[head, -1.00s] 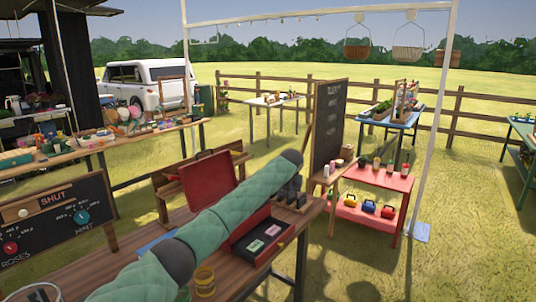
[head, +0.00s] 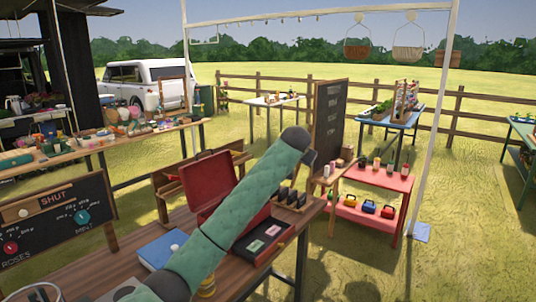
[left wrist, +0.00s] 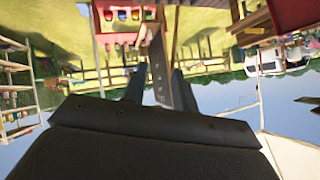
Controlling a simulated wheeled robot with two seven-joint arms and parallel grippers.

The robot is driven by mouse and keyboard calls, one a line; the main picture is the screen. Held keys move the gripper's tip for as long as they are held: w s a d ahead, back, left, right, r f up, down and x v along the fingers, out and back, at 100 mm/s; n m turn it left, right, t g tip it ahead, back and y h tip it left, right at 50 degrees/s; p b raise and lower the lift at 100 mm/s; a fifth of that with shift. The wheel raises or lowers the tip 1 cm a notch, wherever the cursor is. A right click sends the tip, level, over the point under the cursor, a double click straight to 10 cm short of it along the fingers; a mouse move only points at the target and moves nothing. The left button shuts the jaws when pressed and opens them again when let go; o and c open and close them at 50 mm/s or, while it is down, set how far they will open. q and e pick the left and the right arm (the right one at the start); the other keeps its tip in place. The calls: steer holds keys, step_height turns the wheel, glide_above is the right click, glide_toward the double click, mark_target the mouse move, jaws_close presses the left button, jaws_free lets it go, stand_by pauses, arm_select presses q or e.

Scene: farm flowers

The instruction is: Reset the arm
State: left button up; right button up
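My left arm, in green quilted padding, rises from the bottom of the head view across the wooden workbench (head: 110,262). Its dark end is near the middle, and the fingers cannot be made out there. In the left wrist view my left gripper (left wrist: 158,92) shows two dark fingers apart with nothing held between them. That view is upside down, with sky below and grass above. My right gripper is in neither view.
An open red case (head: 206,180) with small cards lies on the bench, partly behind my arm. A blue book (head: 155,252) lies left of the arm. A chalkboard (head: 327,125) and a red table (head: 383,178) stand just beyond the arm's end.

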arm_select(q)
steer(key=s+a+f+n+g, duration=0.1)
steer(key=s+a+f, duration=0.8)
steer(key=f, duration=0.5)
steer(key=s+a+f+n+g, duration=0.15)
steer(key=s+a+f, duration=0.45)
steer(key=s+f, duration=0.65)
steer(key=s+a+f+n+g, duration=0.1)
steer(key=s+a+f+n, duration=0.1)
steer(key=s+a+f, duration=1.05)
steer(key=s+f+g, duration=0.3)
steer(key=s+f, duration=1.1)
steer(key=s, duration=0.2)
steer(key=s+f+g+y, duration=0.1)
steer(key=s+f+g, duration=0.2)
steer(key=s+f, duration=1.1)
steer(key=s+n, duration=0.1)
steer(key=s, duration=0.2)
steer(key=shift+s+d+f+y, duration=0.15)
steer(key=shift+s+f+y, duration=0.05)
steer(key=shift+s+y, duration=0.1)
